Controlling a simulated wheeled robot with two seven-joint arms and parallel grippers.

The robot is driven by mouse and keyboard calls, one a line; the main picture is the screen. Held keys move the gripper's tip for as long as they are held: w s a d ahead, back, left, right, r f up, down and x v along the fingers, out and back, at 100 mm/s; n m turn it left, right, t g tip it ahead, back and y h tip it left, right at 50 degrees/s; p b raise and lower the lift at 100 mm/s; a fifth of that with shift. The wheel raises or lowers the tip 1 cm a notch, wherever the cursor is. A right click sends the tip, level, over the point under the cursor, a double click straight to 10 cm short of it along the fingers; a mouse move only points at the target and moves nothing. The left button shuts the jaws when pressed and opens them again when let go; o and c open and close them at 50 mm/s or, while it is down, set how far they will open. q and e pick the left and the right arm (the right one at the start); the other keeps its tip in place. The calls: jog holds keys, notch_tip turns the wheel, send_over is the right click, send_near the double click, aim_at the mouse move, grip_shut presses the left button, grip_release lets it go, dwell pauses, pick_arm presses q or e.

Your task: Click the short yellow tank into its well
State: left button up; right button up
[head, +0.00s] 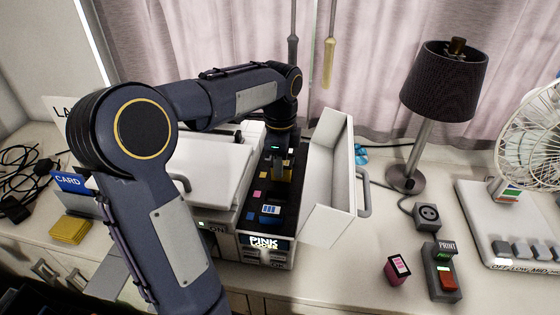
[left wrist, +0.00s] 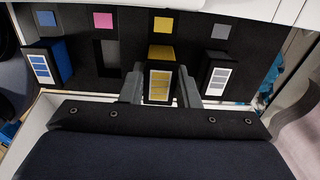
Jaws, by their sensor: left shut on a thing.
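The yellow tank (left wrist: 159,84) has a pale label with yellow bars. My left gripper (left wrist: 160,88) is shut on it, one finger on each side. The tank is in line with the yellow mark (left wrist: 164,24) on the black well block; I cannot tell how deep it sits. In the head view my left gripper (head: 281,160) points down into the open printer, hiding most of the tank. A blue tank (left wrist: 45,66) and a black tank (left wrist: 216,76) stand in wells. The well (left wrist: 108,54) under the pink mark is empty. My right gripper is not in view.
The printer's white lid (head: 328,180) stands open right of the wells. Its display (head: 264,243) reads "PINK" above a partly unclear word. A pink tank (head: 397,268) stands on the table beside a red-switched box (head: 443,275). A lamp (head: 440,100) and fan (head: 530,140) are further right.

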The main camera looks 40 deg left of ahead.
pick_arm(q)
jog(key=shift+f+b, duration=0.35)
jog(key=shift+f, duration=0.45)
dwell(1.4)
jog(key=o, duration=1)
jog(key=shift+o, duration=0.2)
notch_tip(320, 180, up, 8)
jog(key=shift+f, duration=0.1)
